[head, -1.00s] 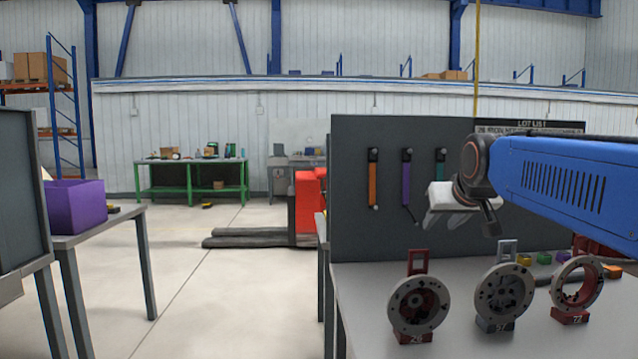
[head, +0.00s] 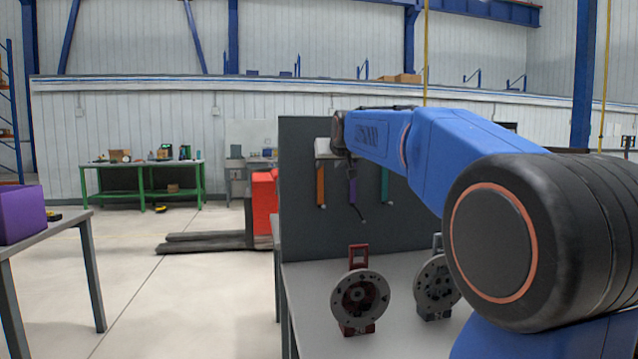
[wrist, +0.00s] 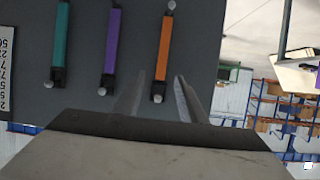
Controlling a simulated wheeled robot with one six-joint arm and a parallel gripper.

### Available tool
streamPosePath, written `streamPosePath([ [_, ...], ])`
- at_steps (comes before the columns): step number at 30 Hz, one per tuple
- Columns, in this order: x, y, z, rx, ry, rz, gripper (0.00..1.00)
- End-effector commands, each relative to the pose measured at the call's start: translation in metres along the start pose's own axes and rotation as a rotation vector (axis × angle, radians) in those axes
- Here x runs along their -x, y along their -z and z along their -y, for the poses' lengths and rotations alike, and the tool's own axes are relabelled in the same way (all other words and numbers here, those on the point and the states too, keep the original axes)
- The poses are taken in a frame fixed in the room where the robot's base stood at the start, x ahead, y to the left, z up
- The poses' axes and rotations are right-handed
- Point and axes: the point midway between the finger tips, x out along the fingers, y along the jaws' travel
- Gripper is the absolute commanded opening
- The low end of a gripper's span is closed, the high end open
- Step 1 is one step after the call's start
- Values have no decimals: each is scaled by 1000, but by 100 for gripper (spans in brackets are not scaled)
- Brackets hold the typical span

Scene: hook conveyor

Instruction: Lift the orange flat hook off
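The orange flat hook (head: 320,187) hangs at the left of a row on the dark grey panel (head: 297,225). In the wrist view, which looks upside down, the orange hook (wrist: 162,48) has a black end with a round silver knob. My gripper (wrist: 160,75) is open and empty, its two fingers on either side of the hook's line. In the head view, my gripper (head: 327,149) is in front of the hook's upper end and hides it. I cannot tell how far the fingers are from the panel.
A purple hook (head: 353,190) and a teal hook (head: 385,186) hang to the right. Round flanged parts (head: 360,301) stand on the grey table (head: 300,285) below. My arm hides the table's right side. A red pallet truck (head: 262,200) stands left of the panel.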

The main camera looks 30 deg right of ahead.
Motion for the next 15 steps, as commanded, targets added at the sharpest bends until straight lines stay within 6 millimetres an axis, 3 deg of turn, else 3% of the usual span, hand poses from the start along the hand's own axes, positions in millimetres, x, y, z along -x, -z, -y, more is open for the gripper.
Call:
streamPosePath([
  [6, -33, 0, 0, 0, 0, 1, 38],
  [15, -48, -2, 1, 1, 0, 1, 38],
])
